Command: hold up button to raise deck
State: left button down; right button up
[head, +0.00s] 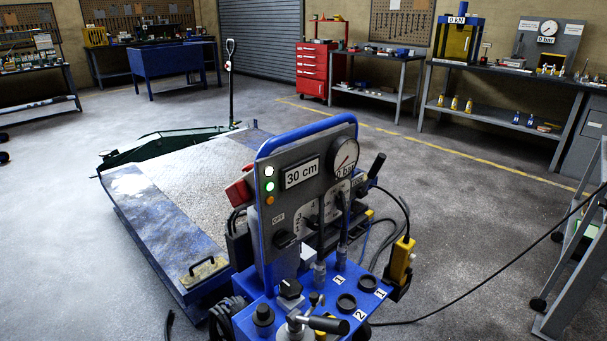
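The deck (205,165) is a flat grey plate with a worn blue front edge, sitting low behind the blue control cart. The cart's upright panel (282,225) has a display (301,173) reading 30 cm and a round gauge (343,157) marked 0 bar. Two lamps at the panel's left glow white-green, above a small orange one. A yellow hand control (400,260) on a black cable hangs at the cart's right side. I cannot make out the up button on it. Neither gripper is in view.
A green trolley jack (160,143) with an upright handle stands beyond the deck. A black cable runs across the floor to the right, near a grey wheeled frame (570,265). Workbenches and a red tool cabinet (315,70) line the back. The floor between is clear.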

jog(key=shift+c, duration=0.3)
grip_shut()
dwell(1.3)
